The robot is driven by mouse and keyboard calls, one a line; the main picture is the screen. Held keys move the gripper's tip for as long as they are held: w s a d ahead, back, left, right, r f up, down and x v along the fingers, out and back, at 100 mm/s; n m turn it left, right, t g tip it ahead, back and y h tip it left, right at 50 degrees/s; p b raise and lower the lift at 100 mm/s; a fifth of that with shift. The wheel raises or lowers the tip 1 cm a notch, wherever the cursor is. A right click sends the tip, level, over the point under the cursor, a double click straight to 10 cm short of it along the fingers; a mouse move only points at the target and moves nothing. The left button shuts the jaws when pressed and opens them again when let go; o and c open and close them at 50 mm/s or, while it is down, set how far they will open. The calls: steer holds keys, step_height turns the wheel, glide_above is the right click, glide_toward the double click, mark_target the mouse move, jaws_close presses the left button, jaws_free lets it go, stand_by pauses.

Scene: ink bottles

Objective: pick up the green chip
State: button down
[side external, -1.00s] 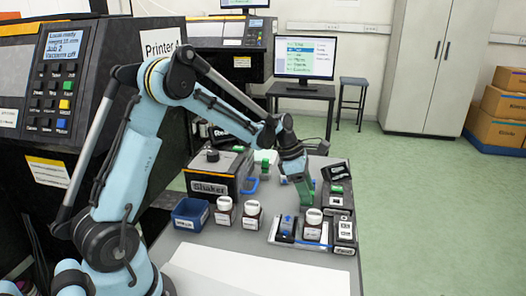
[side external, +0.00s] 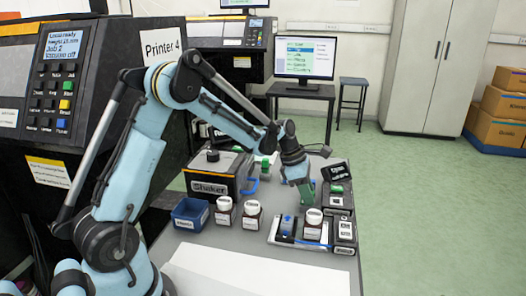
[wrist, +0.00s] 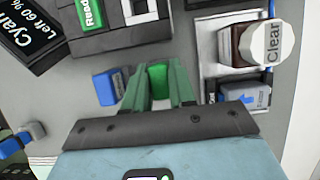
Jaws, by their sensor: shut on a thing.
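The green chip (wrist: 158,80) shows in the wrist view as a bright green block between the two darker green fingers of my gripper (wrist: 158,88). My gripper is shut on it. In the side external view my gripper (side external: 304,192) points down over the grey table, just behind the tray with the bottle. The chip cannot be told apart from the green fingers there. I cannot tell from these views how far the chip is above the table.
A blue block (wrist: 105,86) lies left of my fingers in the wrist view. The bottle marked Clear (wrist: 254,42) stands in a tray to the right. In the side view are the shaker (side external: 215,175), a blue bin (side external: 190,215) and two more bottles beside it.

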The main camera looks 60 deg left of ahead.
steer(key=shift+r, duration=0.1)
step_height(320, 180, up, 4)
steer(key=shift+r, duration=0.1)
steer(key=s+d+r, duration=0.4)
steer(key=d+r, duration=0.5)
steer(key=d, duration=0.2)
steer(key=shift+s+r, duration=0.15)
steer(key=shift+r, duration=0.15)
stand_by(0.4)
